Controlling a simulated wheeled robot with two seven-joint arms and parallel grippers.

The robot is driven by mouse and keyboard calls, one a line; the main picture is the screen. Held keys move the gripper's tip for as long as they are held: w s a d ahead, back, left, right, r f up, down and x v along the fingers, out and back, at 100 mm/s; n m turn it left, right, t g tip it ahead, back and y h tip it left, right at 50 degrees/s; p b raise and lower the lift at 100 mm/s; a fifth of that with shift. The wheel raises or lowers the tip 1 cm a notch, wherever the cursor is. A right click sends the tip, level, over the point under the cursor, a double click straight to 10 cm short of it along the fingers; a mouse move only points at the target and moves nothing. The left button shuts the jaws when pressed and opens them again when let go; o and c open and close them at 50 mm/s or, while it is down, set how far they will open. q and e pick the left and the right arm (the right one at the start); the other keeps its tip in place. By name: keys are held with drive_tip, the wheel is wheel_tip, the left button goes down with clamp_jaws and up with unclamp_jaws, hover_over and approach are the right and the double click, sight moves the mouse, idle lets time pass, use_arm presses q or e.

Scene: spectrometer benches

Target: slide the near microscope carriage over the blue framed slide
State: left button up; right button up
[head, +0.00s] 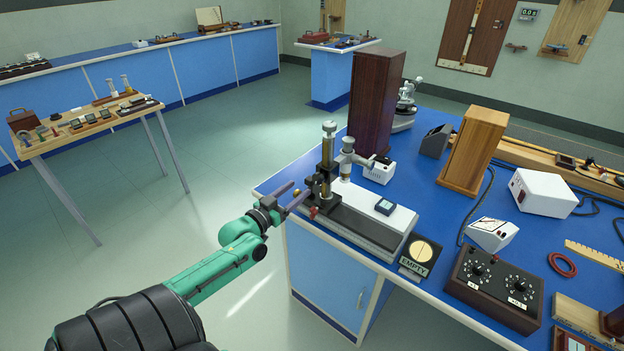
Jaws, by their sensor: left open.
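The microscope carriage (325,180) is a black block with an upright brass tube and a side-mounted eyepiece. It stands at the left end of a black rail (360,229) on the near bench. The blue framed slide (385,206) lies on the white bed (400,220) beside the rail, to the right of the carriage. My left gripper (298,191) is open, with its fingers pointing at the carriage's left side. I cannot tell whether the fingers touch it. My right gripper is not in view.
A round-windowed plate marked EMPTY (421,252) stands by the rail's right end. Behind are a tall dark wooden box (375,100) and a small white box (379,171). A black dial box (493,287) sits at right.

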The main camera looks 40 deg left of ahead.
sight(307, 182)
use_arm(q)
drive_tip(key=w, duration=0.7)
drive_tip(key=shift+w+a+b, duration=0.1)
drive_tip(key=shift+b, duration=0.2)
clamp_jaws()
idle(0.9)
